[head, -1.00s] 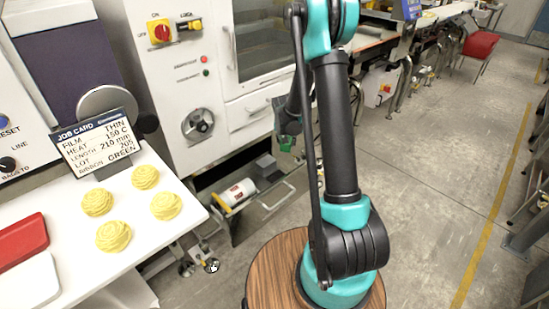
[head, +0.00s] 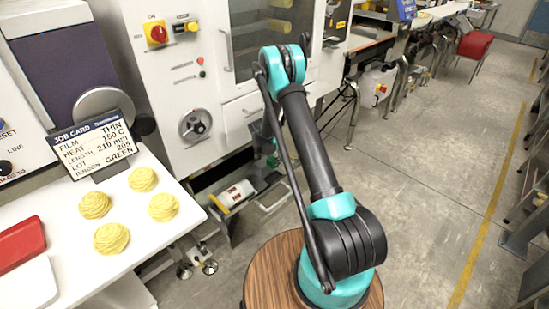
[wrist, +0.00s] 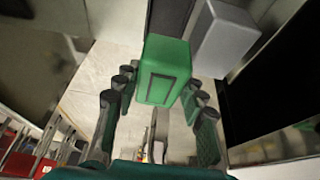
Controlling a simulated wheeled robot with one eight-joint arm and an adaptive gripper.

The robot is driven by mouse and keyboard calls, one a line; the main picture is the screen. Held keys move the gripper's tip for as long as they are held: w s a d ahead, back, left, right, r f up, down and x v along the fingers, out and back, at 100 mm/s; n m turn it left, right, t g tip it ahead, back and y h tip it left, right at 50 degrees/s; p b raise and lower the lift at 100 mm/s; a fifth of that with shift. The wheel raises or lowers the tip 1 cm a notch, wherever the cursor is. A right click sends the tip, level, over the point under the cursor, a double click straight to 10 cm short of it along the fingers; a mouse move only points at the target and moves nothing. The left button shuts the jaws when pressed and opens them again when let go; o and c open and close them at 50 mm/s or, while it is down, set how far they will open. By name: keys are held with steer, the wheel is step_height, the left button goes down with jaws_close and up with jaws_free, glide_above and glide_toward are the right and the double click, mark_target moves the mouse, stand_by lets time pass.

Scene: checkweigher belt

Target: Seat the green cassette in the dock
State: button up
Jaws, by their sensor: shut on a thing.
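The green cassette (wrist: 163,70) is a box with a rectangular outline on its near face. In the wrist view it sits between the fingers of my gripper (wrist: 160,88), which is shut on it. In the head view my gripper (head: 270,150) is low in front of the white machine, partly hidden behind my arm; the cassette is hard to make out there. A grey block (wrist: 226,42) and a dark block stand just beyond the cassette in the wrist view. I cannot tell which part is the dock, or whether the cassette touches it.
A low open tray (head: 222,204) at the machine's base holds a white roll (head: 237,194). A white table (head: 155,228) at left carries several yellow nests and a job card (head: 94,146) reading "RIBBON GREEN". A red tray (head: 20,243) lies at its edge.

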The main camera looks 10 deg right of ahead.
mark_target(270, 164)
steer(key=shift+f, duration=4.95)
steer(key=o, duration=1.3)
steer(key=v, duration=1.2)
